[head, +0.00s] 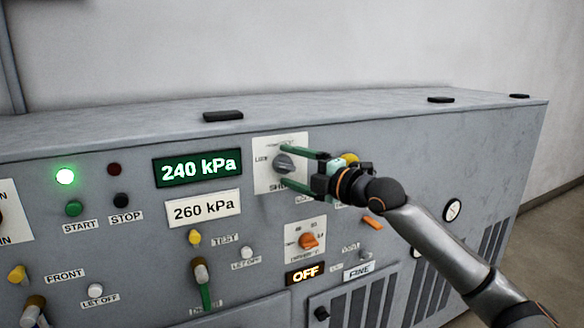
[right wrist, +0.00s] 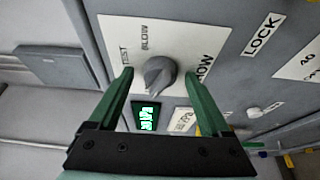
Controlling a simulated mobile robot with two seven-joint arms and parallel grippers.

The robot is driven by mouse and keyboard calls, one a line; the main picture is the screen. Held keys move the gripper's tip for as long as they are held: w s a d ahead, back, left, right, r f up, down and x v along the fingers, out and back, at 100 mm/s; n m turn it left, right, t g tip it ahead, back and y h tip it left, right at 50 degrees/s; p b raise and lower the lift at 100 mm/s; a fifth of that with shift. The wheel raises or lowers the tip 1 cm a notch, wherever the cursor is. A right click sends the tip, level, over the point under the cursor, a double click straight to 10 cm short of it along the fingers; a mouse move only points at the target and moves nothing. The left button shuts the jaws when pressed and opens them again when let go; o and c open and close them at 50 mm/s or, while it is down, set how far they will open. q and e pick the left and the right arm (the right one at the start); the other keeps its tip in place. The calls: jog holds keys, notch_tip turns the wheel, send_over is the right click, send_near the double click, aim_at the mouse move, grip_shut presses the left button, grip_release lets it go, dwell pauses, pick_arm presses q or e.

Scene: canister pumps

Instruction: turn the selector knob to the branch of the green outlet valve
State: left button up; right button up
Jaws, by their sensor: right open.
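The grey selector knob (head: 284,163) sits on a white plate (head: 262,180) in the upper middle of the panel. In the right wrist view the knob (right wrist: 158,76) has the labels SLOW, TEST and a partly hidden one ending in HOW around it. I cannot tell surely which label it points at. My right gripper (head: 281,167) is open, with one green finger on each side of the knob; contact is unclear. Its fingertips (right wrist: 158,74) also show in the right wrist view. A lever with a green lower part (head: 206,296) stands lower on the panel. My left gripper is not in view.
A green display (head: 197,168) reads 240 kPa, above a white plate (head: 204,208) reading 260 kPa. An orange knob (head: 308,241) sits below the selector, above an OFF display (head: 305,274). A green lamp (head: 66,177) glows at the left. My right arm covers part of the panel.

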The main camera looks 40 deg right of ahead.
grip_shut()
dwell(0.6)
